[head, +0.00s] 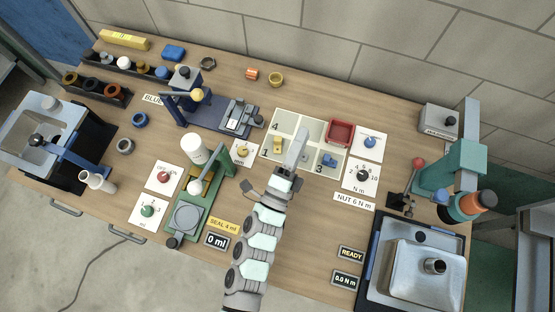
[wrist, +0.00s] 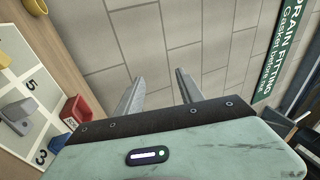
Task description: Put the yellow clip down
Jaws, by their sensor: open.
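The yellow clip (head: 278,143) rests in the left part of the white numbered tray (head: 285,117), by the label 1. My gripper (head: 302,137) is to the right of the clip, over the middle of the tray, and apart from it. In the wrist view my gripper (wrist: 158,77) has its two fingers spread, with nothing between them, and faces the wall. A blue clip (head: 328,160) lies in the tray by the label 3. My gripper and arm hide part of the tray's middle.
A red bin (head: 341,133) stands at the tray's right; it also shows in the wrist view (wrist: 76,109). A green-based press (head: 198,197) and a white jar (head: 193,149) stand left of my arm. Dial cards flank the tray. A metal sink (head: 425,270) is at the right.

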